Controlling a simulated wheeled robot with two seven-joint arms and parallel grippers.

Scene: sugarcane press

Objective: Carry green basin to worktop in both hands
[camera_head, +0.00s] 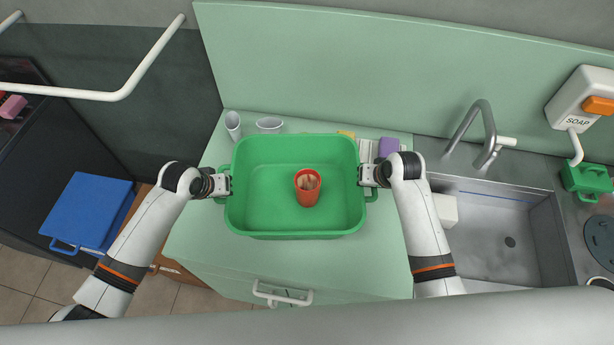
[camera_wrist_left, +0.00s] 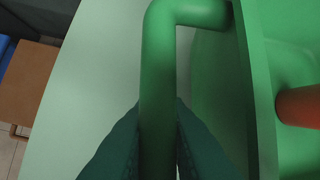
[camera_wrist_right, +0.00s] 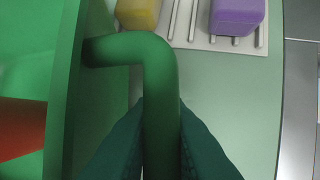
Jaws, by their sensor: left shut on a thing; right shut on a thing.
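The green basin (camera_head: 270,212) is in the middle of the head view, over the pale green worktop (camera_head: 200,250). It looks level; whether it touches the worktop I cannot tell. An orange-red cup (camera_head: 308,193) with brown sticks stands inside it. My left gripper (camera_head: 222,185) is shut on the basin's left handle, which also shows in the left wrist view (camera_wrist_left: 158,80). My right gripper (camera_head: 368,176) is shut on the right handle, also seen in the right wrist view (camera_wrist_right: 158,85).
Behind the basin lie white cups (camera_head: 233,125), a yellow block (camera_wrist_right: 138,14) and a purple block (camera_head: 388,147) by a white rack (camera_wrist_right: 210,38). A metal sink (camera_head: 490,240) with a tap is at right. A blue lidded box (camera_head: 88,210) is low at left.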

